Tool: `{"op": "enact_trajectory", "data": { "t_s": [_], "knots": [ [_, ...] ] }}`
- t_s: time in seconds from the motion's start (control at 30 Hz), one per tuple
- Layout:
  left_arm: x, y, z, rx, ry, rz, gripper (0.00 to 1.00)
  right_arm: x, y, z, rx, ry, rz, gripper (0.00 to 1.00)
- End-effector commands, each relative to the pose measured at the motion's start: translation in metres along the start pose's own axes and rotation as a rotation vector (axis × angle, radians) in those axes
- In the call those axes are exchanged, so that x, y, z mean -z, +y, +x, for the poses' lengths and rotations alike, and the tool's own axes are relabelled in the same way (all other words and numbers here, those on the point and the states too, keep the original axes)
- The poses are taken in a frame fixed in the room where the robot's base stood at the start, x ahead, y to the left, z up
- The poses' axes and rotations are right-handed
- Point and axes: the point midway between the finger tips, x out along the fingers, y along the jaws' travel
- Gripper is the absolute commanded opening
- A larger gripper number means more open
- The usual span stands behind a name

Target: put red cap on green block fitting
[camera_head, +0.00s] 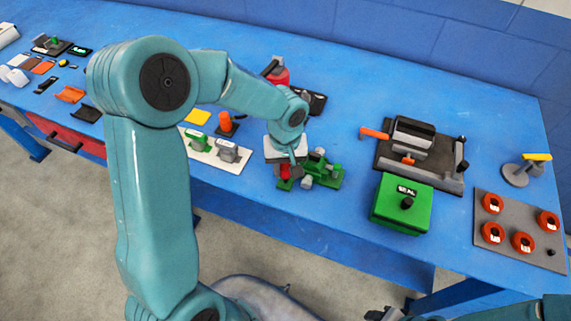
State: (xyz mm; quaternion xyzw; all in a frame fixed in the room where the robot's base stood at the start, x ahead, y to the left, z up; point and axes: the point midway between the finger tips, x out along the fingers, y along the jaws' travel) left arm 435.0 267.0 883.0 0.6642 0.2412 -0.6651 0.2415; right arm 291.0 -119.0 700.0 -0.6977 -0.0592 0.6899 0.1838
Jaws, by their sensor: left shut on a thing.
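My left gripper (287,166) comes down from above at the middle of the table and is shut on a small red piece, the red cap (284,172). The green block fitting (322,172) lies on the table just right of it, with grey fittings on top. Green also shows just below the cap. The fingers hide much of the cap, so I cannot tell whether it touches the fitting. At the bottom edge, a dark part of my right gripper (385,314) just shows; its fingers are not clear.
A white board with green and grey parts (220,153) lies to the left. A green SEAL box (402,203) stands right, in front of a dark clamp fixture (420,157). A grey panel with several red rings (520,232) lies far right. A red bottle (277,73) stands behind my arm.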

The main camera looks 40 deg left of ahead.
Motion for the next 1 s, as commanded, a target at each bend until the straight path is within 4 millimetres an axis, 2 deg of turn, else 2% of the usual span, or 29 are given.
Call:
{"op": "enact_trajectory", "data": {
  "t_s": [1.0],
  "knots": [
    [-0.0009,0.0017,0.0003,0.0,0.0,0.0,0.04,0.0002,0.0017,0.0046,0.0,0.0,0.0,0.43]
  ]
}}
